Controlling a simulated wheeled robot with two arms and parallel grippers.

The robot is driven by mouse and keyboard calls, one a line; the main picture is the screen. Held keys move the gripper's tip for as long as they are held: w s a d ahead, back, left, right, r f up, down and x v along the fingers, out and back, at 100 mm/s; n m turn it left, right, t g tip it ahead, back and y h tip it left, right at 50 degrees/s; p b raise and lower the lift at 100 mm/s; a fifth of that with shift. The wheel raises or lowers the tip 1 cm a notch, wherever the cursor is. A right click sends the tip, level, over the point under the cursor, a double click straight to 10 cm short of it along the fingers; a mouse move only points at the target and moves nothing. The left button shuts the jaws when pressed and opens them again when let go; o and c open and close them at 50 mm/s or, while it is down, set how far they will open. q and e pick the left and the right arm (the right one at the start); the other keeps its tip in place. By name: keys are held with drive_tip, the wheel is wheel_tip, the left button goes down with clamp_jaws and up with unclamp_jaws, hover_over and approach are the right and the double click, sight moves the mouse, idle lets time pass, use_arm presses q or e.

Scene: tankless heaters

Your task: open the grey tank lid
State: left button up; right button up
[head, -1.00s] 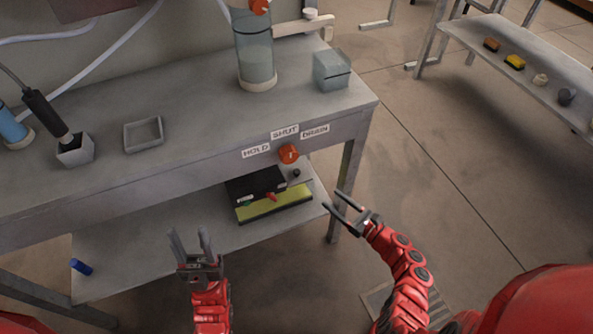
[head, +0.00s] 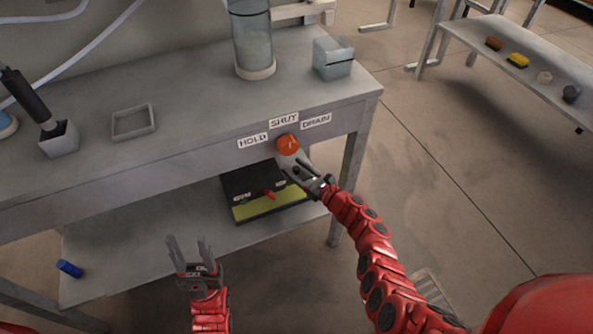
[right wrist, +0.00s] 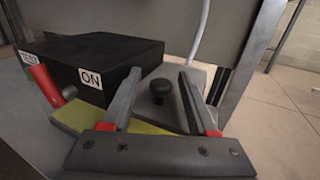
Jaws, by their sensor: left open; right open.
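A grey lid (right wrist: 192,73) with a round black knob (right wrist: 158,88) shows in the right wrist view, beside a black box on the lower shelf. In the head view my right arm hides the knob. My right gripper (head: 287,161) is open, just below the orange dial in the head view. In its wrist view the open fingers (right wrist: 158,77) appear either side of the black knob; nothing is held, and the distance to it is hard to tell. My left gripper (head: 187,243) is open and empty, in front of the lower shelf.
The orange dial (head: 287,143) sits on the bench front under HOLD, SHUT and DRAIN labels. The black box (right wrist: 95,62) has a red lever (right wrist: 46,84). A clear cylinder (head: 253,45) and a grey box (head: 332,60) stand on the bench.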

clamp_jaws()
idle(1.4)
